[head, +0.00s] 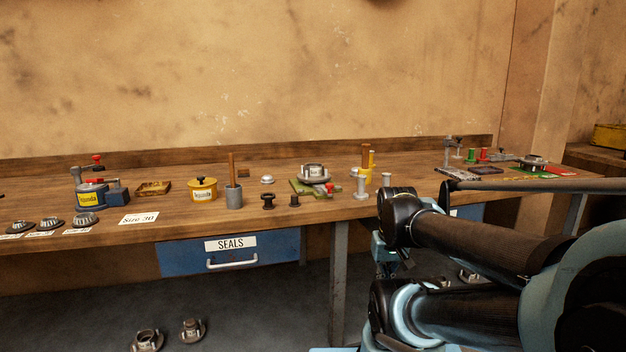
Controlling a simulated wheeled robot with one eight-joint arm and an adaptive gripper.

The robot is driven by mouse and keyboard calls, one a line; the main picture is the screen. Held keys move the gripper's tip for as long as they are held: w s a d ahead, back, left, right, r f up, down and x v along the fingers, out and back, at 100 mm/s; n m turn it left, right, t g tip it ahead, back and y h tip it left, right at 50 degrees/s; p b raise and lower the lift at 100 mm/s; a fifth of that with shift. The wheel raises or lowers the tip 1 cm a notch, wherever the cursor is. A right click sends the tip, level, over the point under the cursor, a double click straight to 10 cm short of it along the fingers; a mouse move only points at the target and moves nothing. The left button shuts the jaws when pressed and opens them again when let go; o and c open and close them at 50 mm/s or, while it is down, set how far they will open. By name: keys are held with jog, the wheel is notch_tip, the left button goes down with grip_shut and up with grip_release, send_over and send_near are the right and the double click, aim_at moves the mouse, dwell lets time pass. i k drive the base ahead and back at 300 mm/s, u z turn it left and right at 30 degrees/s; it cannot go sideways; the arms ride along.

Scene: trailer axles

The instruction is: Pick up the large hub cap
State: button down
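I cannot tell for certain which thing is the large hub cap. A small silvery domed piece (267,180) that may be a hub cap lies on the workbench (110,183), left of a metal hub (314,172) on a green fixture. My gripper (392,268) hangs low in front of the bench, below my dark wrist and apart from the bench-top pieces. Its fingers are small and partly hidden by my arm, so their opening does not show.
A yellow tin (202,190), a grey cup with a wooden handle (233,195) and black plugs (268,201) stand on the bench. Bearings (85,219) lie at left. A blue SEALS drawer (230,255) is below. Hubs (193,330) lie on the floor. My arm covers the right foreground.

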aim_at(354, 171)
jog(key=z, duration=1.4)
jog(key=k, duration=0.9)
jog(key=u, duration=0.8)
jog(key=i, duration=1)
jog(key=z, duration=0.05)
